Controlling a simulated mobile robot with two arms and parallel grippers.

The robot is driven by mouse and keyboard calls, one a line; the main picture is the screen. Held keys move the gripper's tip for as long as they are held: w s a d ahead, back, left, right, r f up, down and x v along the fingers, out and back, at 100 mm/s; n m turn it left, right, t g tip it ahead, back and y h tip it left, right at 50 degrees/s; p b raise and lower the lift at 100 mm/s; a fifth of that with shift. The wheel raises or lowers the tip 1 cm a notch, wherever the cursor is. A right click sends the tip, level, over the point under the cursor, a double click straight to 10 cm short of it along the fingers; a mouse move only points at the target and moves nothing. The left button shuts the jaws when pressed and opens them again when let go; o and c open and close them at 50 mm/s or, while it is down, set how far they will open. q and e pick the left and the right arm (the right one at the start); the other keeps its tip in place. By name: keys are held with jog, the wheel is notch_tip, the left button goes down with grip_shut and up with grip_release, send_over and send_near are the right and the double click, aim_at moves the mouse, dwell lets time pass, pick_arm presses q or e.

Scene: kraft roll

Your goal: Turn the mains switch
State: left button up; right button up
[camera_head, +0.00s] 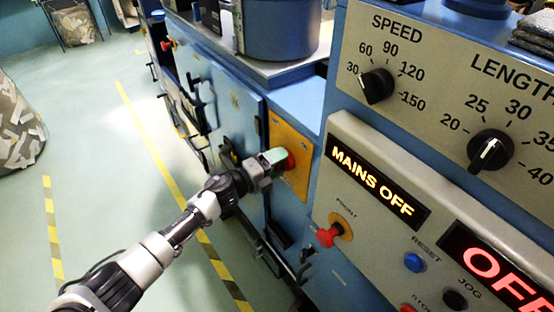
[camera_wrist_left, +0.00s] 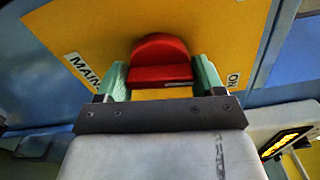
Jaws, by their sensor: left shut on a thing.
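The mains switch is a red knob (camera_wrist_left: 160,62) on a yellow plate (camera_wrist_left: 75,28) with "MAIN" lettering at its left and an "ON" label at its right. In the head view the red knob (camera_head: 288,161) is partly covered by my left gripper (camera_head: 274,156). In the left wrist view my left gripper (camera_wrist_left: 160,80) has its green fingers on both sides of the knob and is shut on it. A lit display (camera_head: 379,181) reads "MAINS OFF". My right gripper is not in view.
A waste bag (camera_head: 18,130) stands at the far left. Green floor (camera_head: 90,150) is clear between.

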pick_arm(q)
jog(key=n+p, duration=0.2)
jog(key=n, duration=0.3)
jog(key=shift+n, duration=0.3)
jog(key=n+p, duration=0.1)
jog(key=n, duration=0.4)
jog(key=shift+n, duration=0.3)
jog(key=o, duration=0.9)
jog(key=shift+o, duration=0.2)
jog(key=b+v, duration=0.1)
jog(key=v, duration=1)
jog(key=shift+w, duration=0.1)
